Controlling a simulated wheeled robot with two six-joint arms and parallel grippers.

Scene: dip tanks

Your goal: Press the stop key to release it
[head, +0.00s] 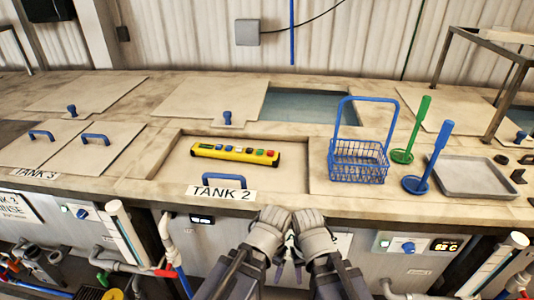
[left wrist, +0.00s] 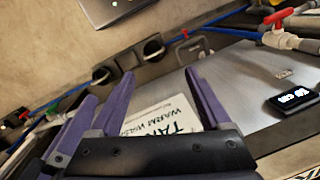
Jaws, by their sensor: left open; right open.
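A yellow key box (head: 235,153) lies on the closed lid behind the TANK 2 label, with a row of coloured keys along its top. A red key (head: 270,153) is at its right end; I cannot read any lettering or tell whether it is pressed in. My left gripper (head: 278,266) and right gripper (head: 298,266) are close together at the tank's front edge, well in front of the box. The left wrist view shows the left gripper (left wrist: 140,85) open and empty, before a white sign (left wrist: 165,120). The key box is not recognisable there.
A blue wire basket (head: 358,162), a green-handled tool (head: 411,130), a blue-handled tool (head: 430,160) and a grey tray (head: 478,178) stand on the right. A blue lid handle (head: 224,180) stands in front of the box. An open tank (head: 315,107) is behind it.

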